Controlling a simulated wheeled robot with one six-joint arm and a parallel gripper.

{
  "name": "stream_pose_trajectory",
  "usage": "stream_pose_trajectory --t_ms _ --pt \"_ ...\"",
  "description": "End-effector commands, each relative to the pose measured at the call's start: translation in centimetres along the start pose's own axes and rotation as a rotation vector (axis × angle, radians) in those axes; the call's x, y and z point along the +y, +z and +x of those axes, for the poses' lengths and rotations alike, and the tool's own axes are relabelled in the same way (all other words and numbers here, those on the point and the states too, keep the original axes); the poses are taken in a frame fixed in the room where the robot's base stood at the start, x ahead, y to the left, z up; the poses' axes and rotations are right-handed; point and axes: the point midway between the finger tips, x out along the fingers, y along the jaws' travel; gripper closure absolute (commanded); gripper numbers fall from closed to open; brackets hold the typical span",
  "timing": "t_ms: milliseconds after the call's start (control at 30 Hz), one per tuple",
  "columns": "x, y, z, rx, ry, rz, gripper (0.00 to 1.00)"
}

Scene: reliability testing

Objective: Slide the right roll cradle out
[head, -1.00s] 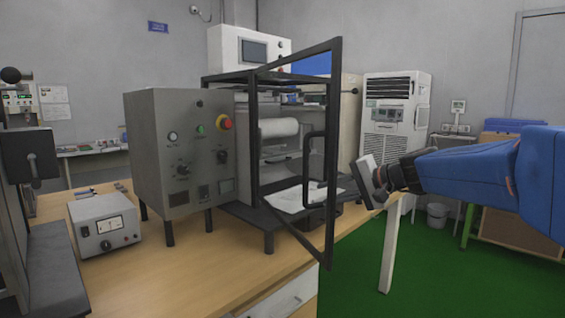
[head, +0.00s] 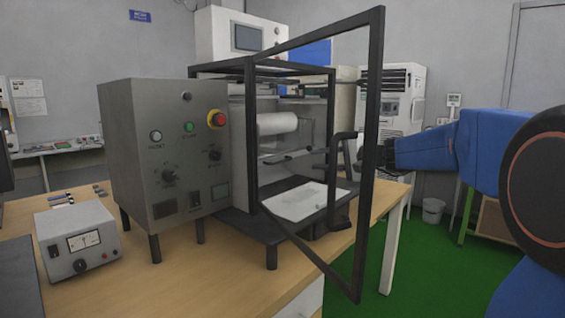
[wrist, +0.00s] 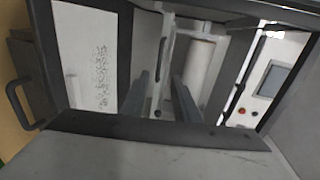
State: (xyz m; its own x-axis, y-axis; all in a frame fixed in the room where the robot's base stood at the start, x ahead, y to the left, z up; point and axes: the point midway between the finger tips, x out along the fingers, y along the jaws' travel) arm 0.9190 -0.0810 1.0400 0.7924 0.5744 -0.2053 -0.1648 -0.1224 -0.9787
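The open-framed machine (head: 300,70) stands on the table with a white horizontal roll (head: 276,124) inside. The roll also shows in the wrist view (wrist: 199,68). A grey bar (head: 287,156) runs below the roll; I cannot tell which part is the right cradle. My gripper is mostly hidden behind the door frame (head: 374,100) in the head view. In the wrist view my gripper (wrist: 167,78) shows two grey fingers, apart and empty, pointing toward the roll area. Contact with the machine cannot be told.
The door frame stands swung open in front of the machine. A white sheet (head: 305,200) lies on the machine's lower tray. A grey control box (head: 165,150) stands to the left, with a small meter box (head: 75,240) in front.

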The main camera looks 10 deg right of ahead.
Motion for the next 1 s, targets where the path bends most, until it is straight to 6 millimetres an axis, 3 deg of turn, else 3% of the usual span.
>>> stream_pose_trajectory --t_ms 700,1000 --pt "0.1 0.1 12.5 -0.003 0.001 0.0 0.72" --pt "0.1 0.1 15.3 -0.002 0.001 0.0 0.72"
